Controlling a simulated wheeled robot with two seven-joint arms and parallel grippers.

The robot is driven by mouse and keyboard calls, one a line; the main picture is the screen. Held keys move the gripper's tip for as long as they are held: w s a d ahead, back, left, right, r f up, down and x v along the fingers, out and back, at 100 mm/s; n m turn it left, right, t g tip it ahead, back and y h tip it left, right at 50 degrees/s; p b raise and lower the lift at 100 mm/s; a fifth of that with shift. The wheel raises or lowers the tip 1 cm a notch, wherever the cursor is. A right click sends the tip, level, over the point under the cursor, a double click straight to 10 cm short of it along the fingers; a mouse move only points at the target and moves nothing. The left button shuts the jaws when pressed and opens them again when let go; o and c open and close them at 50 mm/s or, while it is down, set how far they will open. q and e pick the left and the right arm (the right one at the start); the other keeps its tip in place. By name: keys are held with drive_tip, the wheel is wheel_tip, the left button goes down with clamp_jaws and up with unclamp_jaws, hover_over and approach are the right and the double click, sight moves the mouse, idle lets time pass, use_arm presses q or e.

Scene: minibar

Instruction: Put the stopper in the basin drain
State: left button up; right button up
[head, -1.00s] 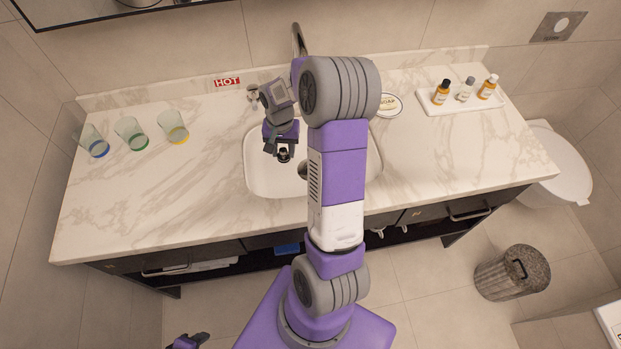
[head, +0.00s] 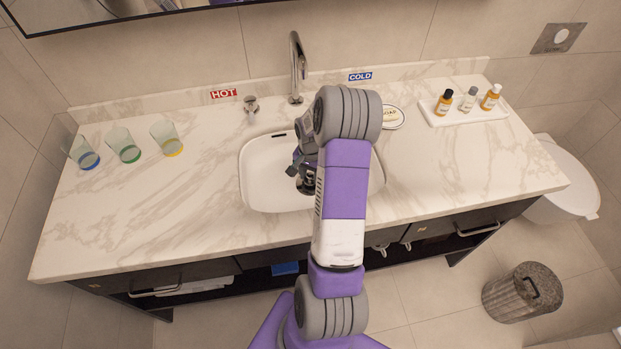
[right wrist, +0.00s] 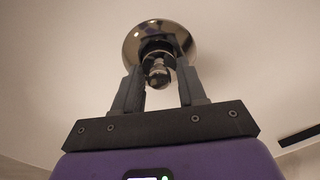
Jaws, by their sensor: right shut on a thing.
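The white basin (head: 262,172) is set in the marble counter. My right gripper (head: 304,184) reaches down inside it, near its middle, partly hidden by my arm. In the right wrist view my right gripper (right wrist: 158,72) is shut on the stopper (right wrist: 157,70), whose small shiny knob sits between the fingertips. A round chrome surface shows just beyond the fingertips. I cannot tell how much of it is stopper and how much drain, or whether the stopper is seated. The drain is hidden in the head view. My left gripper is out of view.
The tap (head: 297,68) rises behind the basin, with a small handle (head: 251,104) to its left. Several glasses stand at the left. A soap dish (head: 393,117) and a bottle tray (head: 462,114) are at the right. The basin's left part is clear.

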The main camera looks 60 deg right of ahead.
sight(311, 174)
drive_tip(key=shift+f, duration=0.65)
drive_tip(key=shift+f, duration=0.15)
drive_tip(key=o, duration=1.1)
drive_tip(key=shift+r, duration=0.35)
wheel_tip(311, 174, up, 12)
drive_tip(key=p, duration=0.3)
drive_tip(key=shift+f, duration=0.15)
